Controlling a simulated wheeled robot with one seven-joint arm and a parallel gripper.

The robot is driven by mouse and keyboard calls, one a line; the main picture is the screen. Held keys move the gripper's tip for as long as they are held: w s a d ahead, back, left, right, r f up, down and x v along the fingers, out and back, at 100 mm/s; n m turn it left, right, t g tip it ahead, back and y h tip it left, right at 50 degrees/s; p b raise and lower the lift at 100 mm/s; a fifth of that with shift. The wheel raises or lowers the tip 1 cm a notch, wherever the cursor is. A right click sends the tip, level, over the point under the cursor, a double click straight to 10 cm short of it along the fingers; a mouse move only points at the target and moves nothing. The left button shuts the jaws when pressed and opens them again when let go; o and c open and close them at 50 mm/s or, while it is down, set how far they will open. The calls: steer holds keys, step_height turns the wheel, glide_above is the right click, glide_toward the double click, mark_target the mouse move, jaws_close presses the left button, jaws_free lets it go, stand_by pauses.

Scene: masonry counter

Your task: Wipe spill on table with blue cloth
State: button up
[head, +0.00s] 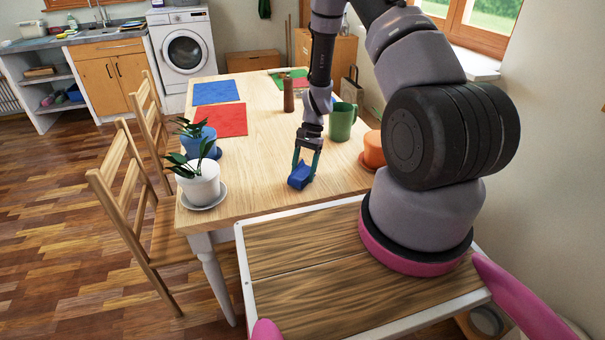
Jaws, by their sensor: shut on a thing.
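The blue cloth (299,177) is a small bunched piece near the front middle of the light wooden table (255,190). My gripper (305,164) points down and is shut on the cloth, which is at or just above the tabletop; I cannot tell if it touches. I make out no spill on the visible tabletop. Part of the table on the right is hidden behind my arm.
A white plant pot (199,186) and a blue plant pot (198,142) stand on the left edge. A green mug (342,122) and an orange pot (373,150) stand right. A brown grinder (288,97), red mat (220,120) and blue mat (216,93) lie farther back. Chairs stand left.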

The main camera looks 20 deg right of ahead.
steer(key=shift+w+r, duration=0.1)
steer(key=shift+r, duration=3.55)
